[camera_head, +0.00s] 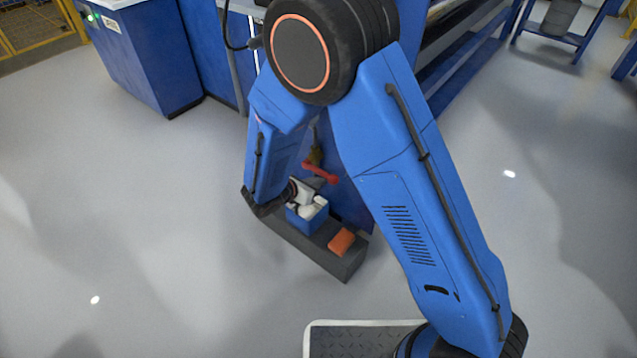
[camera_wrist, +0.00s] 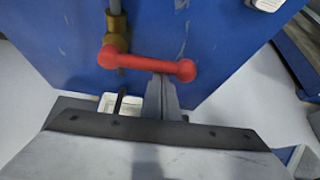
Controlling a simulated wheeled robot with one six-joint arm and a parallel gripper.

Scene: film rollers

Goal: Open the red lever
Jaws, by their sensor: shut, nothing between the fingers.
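The red lever (camera_wrist: 150,62) is a bar with rounded ends, lying nearly level and tilted slightly down to the right in the wrist view. Its left end meets a brass fitting (camera_wrist: 117,25) on a grey pipe against a blue panel. My gripper (camera_wrist: 163,82) is shut and empty. Its fingertips overlap the lever's lower edge near the right half; I cannot tell whether they touch. In the head view the red lever (camera_head: 321,174) shows between my arm links, just above and right of my wrist. My fingertips are hard to make out there.
A dark grey bench (camera_head: 345,268) stands below the lever. It holds a blue bin (camera_head: 306,222) with white items and an orange object (camera_head: 341,242). A blue cabinet (camera_head: 150,60) stands at the back left. Grey floor is free on both sides.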

